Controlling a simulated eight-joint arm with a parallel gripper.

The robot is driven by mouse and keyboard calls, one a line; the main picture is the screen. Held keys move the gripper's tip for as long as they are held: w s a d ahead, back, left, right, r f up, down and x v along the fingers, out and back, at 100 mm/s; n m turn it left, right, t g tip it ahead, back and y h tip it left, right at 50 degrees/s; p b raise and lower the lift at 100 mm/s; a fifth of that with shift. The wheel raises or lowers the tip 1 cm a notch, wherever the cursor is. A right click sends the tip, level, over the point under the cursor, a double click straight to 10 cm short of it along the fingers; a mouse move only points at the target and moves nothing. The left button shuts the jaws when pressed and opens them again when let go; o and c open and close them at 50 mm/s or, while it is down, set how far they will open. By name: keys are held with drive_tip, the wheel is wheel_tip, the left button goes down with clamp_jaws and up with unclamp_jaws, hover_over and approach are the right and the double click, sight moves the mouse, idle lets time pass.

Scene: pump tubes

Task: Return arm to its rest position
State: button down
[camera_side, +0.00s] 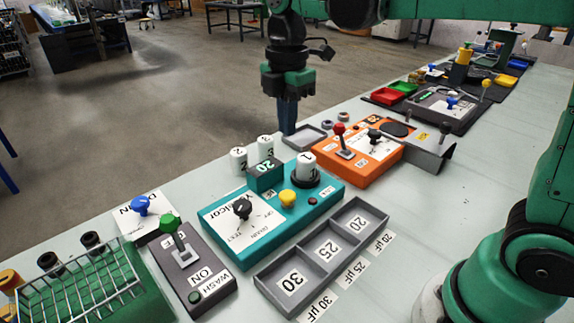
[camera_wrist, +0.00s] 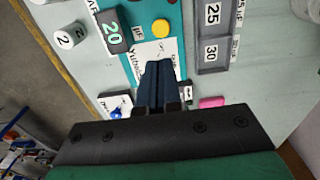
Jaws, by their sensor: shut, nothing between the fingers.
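My gripper (camera_side: 288,115) hangs pointing down over the far edge of the table, behind the small grey tray and the numbered white cylinders. Its dark blue fingers are together with nothing between them. In the wrist view the closed fingers (camera_wrist: 158,75) cover part of the teal box. My green arm reaches in from the right along the top of the side view.
A teal box (camera_side: 230,240) and a three-compartment tray (camera_side: 262,281) stand nearer. The table's right middle is bare.

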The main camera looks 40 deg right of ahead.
idle(0.4)
drive_tip(key=s+d+f+m+t, duration=0.1)
drive_tip(key=s+f+m+t, duration=0.1)
drive_tip(key=m, duration=0.7)
drive_tip(key=s+d+f+m+t, duration=0.1)
drive_tip(key=s+f+m+t, duration=0.2)
drive_tip(key=m, duration=0.6)
drive_tip(key=s+t, duration=0.2)
drive_tip(key=shift+s+d, duration=0.35)
